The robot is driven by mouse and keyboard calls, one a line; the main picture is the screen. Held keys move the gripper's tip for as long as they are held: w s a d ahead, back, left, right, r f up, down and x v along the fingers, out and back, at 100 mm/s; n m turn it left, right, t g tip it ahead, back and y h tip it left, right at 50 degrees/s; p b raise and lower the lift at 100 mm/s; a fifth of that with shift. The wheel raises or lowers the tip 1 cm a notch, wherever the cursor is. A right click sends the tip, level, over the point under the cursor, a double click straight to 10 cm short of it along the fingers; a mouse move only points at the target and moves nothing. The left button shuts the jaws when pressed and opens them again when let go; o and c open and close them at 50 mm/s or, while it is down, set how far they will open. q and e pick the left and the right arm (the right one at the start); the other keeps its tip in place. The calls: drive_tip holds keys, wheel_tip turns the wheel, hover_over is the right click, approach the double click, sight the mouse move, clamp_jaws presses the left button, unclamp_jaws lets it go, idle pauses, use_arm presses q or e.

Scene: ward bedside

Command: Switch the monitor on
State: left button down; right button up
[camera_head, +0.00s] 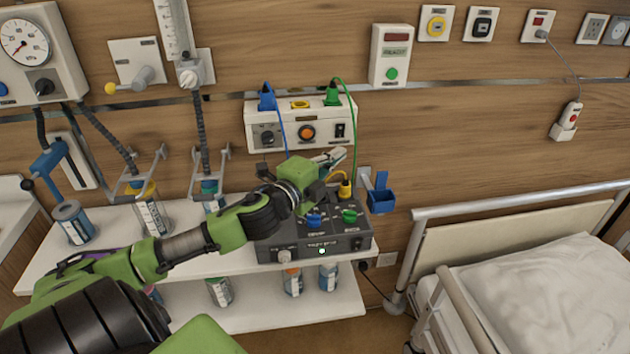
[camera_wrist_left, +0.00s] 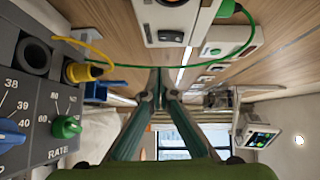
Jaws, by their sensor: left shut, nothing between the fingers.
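The task's monitor is not clearly marked. A white wall unit (camera_head: 258,112) has blue, yellow and green sockets, a dial, an orange button (camera_head: 307,132) and a black rocker switch (camera_head: 340,130). Its lower part, with the rocker (camera_wrist_left: 171,36), shows at the top of the left wrist view. A screen device (camera_wrist_left: 262,138) with a lit display is farther off at the right of that view. My left gripper (camera_head: 335,157) is shut and empty, just below the wall unit and above the dark box. It shows in the left wrist view (camera_wrist_left: 157,88). My right gripper is out of view.
The dark control box (camera_head: 300,250) with blue and green knobs and a lit green lamp stands on the white shelf (camera_head: 205,245). Blue, green and yellow cables hang near my left gripper. A blue holder (camera_head: 381,197) is right of it; the bed (camera_head: 540,290) stands at right.

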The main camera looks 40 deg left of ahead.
use_arm(q)
drive_tip(key=s+f+b, duration=0.1)
drive_tip(key=s, duration=0.7)
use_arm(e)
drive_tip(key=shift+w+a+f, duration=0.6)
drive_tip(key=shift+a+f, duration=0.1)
use_arm(q)
drive_tip(key=shift+d, duration=0.1)
drive_tip(key=shift+s, duration=0.1)
